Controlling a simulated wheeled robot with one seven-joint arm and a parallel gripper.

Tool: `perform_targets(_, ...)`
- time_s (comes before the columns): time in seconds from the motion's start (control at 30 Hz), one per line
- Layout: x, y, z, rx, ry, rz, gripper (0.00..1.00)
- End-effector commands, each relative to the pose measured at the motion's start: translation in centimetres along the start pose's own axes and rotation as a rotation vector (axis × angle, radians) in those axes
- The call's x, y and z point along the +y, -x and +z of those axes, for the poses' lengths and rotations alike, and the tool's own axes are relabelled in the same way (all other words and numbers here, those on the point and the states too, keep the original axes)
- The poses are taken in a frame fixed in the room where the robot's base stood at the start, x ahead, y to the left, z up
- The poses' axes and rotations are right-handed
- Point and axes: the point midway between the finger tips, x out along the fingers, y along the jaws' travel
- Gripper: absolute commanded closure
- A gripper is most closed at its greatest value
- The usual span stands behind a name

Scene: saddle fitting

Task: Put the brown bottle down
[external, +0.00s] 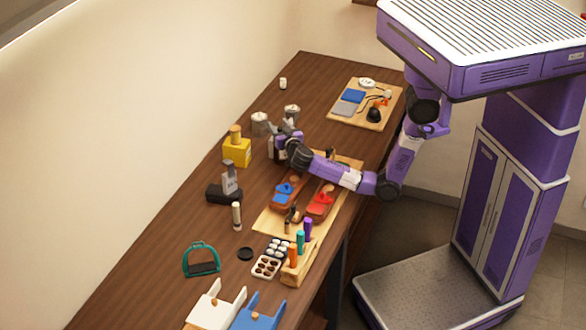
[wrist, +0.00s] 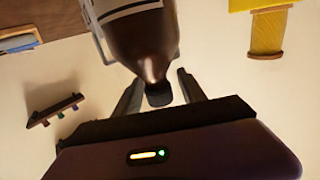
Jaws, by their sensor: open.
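The brown bottle (wrist: 145,42) fills the top middle of the wrist view, with a pale label and a black cap (wrist: 158,96). Its cap points down in that view, which appears upside down. My gripper (wrist: 160,88) is open, with one finger on each side of the cap and gaps visible beside it. In the external view my gripper (external: 288,133) is over the middle of the bench, and the bottle (external: 272,147) is mostly hidden by it. Whether the bottle's base rests on the bench is hidden.
A board with blue and red saddles (external: 318,205) lies in front. A tool board (external: 345,118) is at the far right. Bare bench (external: 310,80) shows at the back.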

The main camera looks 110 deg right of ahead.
Motion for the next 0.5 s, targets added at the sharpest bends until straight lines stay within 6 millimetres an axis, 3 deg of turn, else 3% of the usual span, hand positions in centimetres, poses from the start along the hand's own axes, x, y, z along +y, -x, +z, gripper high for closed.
perform_targets(0.17,-0.1,0.8,-0.2,0.0,0.0,-0.002,0.52)
perform_targets(0.5,-0.1,7.3,-0.2,0.001,0.001,-0.005,0.52)
